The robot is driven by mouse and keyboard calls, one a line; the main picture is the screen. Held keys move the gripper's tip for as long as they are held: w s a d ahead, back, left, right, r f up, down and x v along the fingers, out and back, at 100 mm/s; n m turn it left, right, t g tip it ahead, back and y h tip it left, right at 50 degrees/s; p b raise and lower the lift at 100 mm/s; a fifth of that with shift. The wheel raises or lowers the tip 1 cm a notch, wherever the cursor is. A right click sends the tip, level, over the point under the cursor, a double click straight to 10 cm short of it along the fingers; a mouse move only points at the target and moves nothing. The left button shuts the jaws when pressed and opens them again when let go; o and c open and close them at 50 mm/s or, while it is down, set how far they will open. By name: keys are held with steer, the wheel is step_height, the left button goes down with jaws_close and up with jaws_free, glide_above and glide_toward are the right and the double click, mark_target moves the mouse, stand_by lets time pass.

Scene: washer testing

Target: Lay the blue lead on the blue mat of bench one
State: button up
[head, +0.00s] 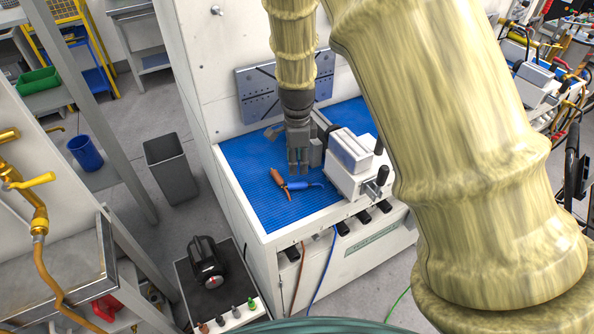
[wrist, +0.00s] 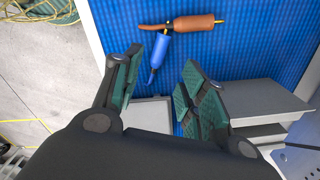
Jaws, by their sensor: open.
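The blue lead (head: 303,185) lies on the blue mat (head: 250,200) of the bench, touching or very close to an orange-brown lead (head: 279,183). In the wrist view the blue lead (wrist: 160,53) lies beyond my fingertips, near the left finger, and the orange-brown lead (wrist: 185,26) lies across its far end. My gripper (head: 298,168) is above the mat, pointing down, just behind the leads in the head view. In the wrist view its fingers (wrist: 162,75) are spread apart with nothing between them.
A white and grey machine (head: 352,170) with a black knob stands on the bench right of my gripper. A slotted grey plate (head: 262,95) is behind. The mat left of the leads is clear. A black device (head: 207,262) sits on a lower stand.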

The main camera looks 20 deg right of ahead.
steer(key=shift+r, duration=1.25)
